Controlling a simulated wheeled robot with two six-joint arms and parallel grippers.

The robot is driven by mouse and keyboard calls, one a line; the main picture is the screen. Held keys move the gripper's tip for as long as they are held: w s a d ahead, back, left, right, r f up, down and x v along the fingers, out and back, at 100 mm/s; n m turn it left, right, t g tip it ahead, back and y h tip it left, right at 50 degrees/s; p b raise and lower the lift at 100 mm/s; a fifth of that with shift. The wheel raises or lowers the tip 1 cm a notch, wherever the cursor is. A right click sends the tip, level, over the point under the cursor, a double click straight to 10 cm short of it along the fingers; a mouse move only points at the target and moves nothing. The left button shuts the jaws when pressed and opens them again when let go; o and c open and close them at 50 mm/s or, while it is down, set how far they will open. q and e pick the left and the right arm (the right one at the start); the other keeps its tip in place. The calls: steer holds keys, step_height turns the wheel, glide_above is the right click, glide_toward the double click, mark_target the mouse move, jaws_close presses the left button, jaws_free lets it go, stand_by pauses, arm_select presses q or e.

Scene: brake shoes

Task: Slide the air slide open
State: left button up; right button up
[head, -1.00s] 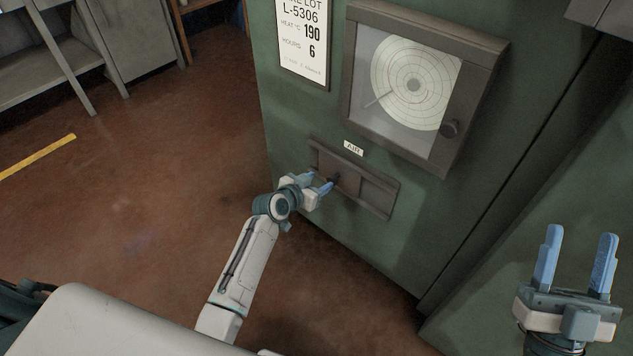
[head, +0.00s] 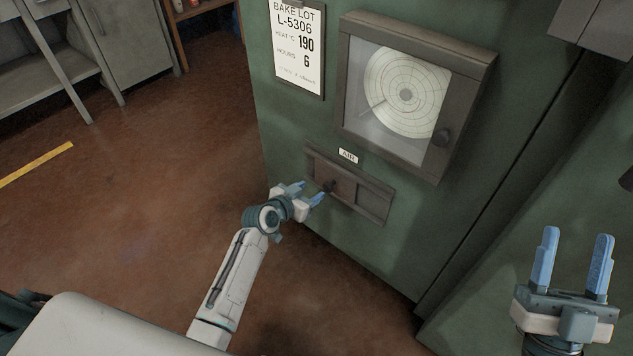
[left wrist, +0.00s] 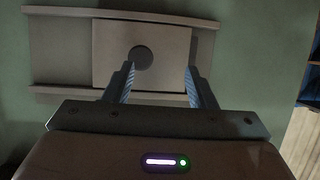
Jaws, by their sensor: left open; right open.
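The air slide (head: 345,189) is a brown plate in a long rail frame (head: 377,207) on the green cabinet, under a white AIR label (head: 348,156). The plate sits toward the frame's left part, with a longer stretch of frame to its right. Its dark round knob (head: 329,186) also shows in the left wrist view (left wrist: 141,57) on the plate (left wrist: 110,55). My left gripper (head: 312,190) is open and empty just in front of the knob, fingertips apart from it; in the left wrist view its fingers (left wrist: 159,70) point at the plate. My right gripper (head: 577,236) is open and empty at the lower right.
A chart recorder box (head: 407,95) with a side knob protrudes from the cabinet above the slide. A bake lot sign (head: 299,50) hangs beside it. A grey shelf unit (head: 40,60) stands at the far left. The brown floor (head: 130,200) left of the cabinet is clear.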

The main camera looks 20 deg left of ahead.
arm_select(q)
steer(key=p+v, duration=0.4)
steer(key=v, duration=0.5)
steer(key=shift+s+a+r, duration=0.15)
steer(key=shift+s+a, duration=0.05)
steer(key=shift+a, duration=0.25)
stand_by(0.4)
steer(key=shift+s, duration=0.1)
steer(key=p+v, duration=0.1)
steer(key=v, duration=0.9)
steer(key=shift+s, duration=0.25)
steer(key=shift+a+r, duration=0.1)
steer(key=shift+r, duration=0.05)
